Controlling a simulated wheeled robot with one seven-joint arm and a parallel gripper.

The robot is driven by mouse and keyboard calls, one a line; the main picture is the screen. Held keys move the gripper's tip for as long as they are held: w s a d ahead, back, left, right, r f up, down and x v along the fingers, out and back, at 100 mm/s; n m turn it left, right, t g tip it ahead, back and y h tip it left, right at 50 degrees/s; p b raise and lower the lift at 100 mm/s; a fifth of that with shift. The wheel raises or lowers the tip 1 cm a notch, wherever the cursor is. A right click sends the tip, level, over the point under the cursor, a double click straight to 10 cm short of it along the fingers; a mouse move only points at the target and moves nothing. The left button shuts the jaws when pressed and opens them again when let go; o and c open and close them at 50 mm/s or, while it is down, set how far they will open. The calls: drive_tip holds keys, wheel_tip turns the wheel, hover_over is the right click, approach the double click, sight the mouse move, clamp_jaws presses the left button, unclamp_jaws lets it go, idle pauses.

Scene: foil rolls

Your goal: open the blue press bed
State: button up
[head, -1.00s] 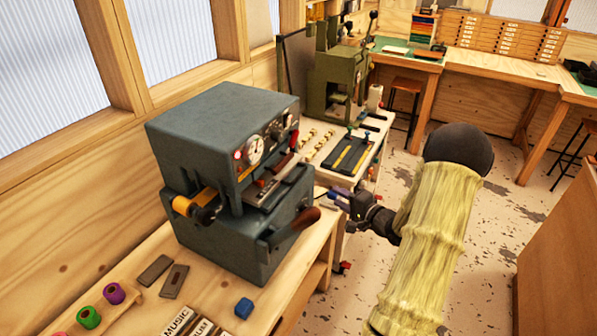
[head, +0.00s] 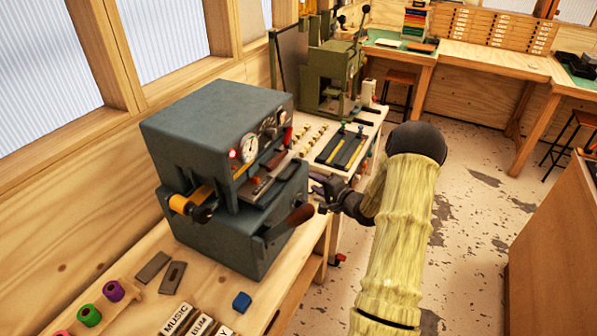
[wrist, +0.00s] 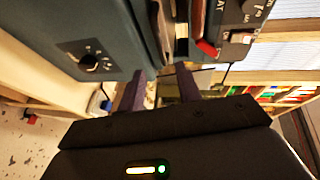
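The blue press (head: 225,150) is a blue-grey box machine with a round white gauge (head: 249,147), standing on the wooden bench at left. A dark slab (head: 268,180) sits at its front opening; I cannot tell how far out the bed is. A brown-handled lever (head: 298,215) sticks out at its lower front right. My gripper (head: 323,195) is just right of the press front, near the lever's end. In the wrist view, my gripper (wrist: 158,88) has its two fingers apart, with the press body (wrist: 80,35) close ahead. I see nothing clearly held between them.
A small blue block (head: 242,303) and flat dark plates (head: 163,270) lie on the bench (head: 125,265). A green press (head: 325,80) stands on the second bench behind. Open floor (head: 470,225) lies to the right.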

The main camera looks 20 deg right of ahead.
drive_tip(key=p+x, duration=0.2)
drive_tip(key=x, duration=0.7)
drive_tip(key=shift+w+a, duration=0.1)
drive_tip(key=shift+w, duration=0.05)
drive_tip(key=shift+c, duration=0.2)
clamp_jaws()
